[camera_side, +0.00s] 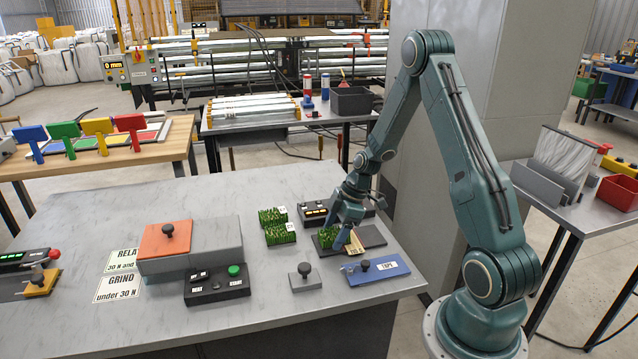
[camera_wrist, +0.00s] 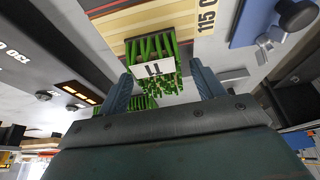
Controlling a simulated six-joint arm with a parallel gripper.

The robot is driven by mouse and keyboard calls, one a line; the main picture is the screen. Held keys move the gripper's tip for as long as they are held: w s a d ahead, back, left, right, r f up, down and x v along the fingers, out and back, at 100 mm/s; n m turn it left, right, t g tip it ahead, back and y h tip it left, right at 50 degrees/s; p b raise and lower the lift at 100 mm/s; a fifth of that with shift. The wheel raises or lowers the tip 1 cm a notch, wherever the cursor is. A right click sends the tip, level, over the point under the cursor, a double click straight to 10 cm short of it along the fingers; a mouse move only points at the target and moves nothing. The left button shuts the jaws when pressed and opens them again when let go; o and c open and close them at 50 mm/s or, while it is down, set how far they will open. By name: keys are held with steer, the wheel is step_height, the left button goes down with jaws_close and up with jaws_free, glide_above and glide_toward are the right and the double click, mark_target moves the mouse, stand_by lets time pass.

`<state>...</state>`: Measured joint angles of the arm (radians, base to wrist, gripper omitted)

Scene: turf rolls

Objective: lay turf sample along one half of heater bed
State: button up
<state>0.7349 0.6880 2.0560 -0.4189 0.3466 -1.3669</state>
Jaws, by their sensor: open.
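A green turf sample (camera_side: 327,237) with a white tag sits at the left end of the heater bed (camera_side: 371,236), a low dark slab with a tan strip along its near side. In the wrist view the turf sample (camera_wrist: 151,48) shows between the fingers, overlapping the edge of the tan ribbed strip (camera_wrist: 110,25) marked 115 C. My gripper (camera_side: 343,243) is open and low over the bed, its fingers on either side of the sample with gaps showing in the wrist view (camera_wrist: 162,88). The sample's underside is hidden.
Two more tagged turf samples (camera_side: 276,227) stand left of the bed. A dark box with a lit display (camera_side: 315,212) is behind; a blue TAPE block (camera_side: 376,270) and a knobbed grey block (camera_side: 305,281) are in front. The bench's left rear is clear.

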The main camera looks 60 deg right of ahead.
steer(key=shift+r, duration=0.1)
steer(key=v, duration=1.2)
steer(key=shift+a, duration=0.1)
stand_by(0.5)
steer(key=s+a+r+m+h, duration=0.2)
steer(key=s+a+r+m, duration=0.15)
steer(key=a+r, duration=0.95)
steer(key=s+a+r+m+t+h, duration=0.1)
steer(key=s+a+r+m+t, duration=0.1)
steer(key=s+a+m, duration=0.3)
steer(key=s+a+r, duration=0.1)
steer(key=s+a, duration=0.3)
steer(key=s, duration=0.3)
steer(key=shift+s+a+r, duration=0.15)
steer(key=shift+a+r, duration=0.05)
steer(key=shift+a, duration=0.2)
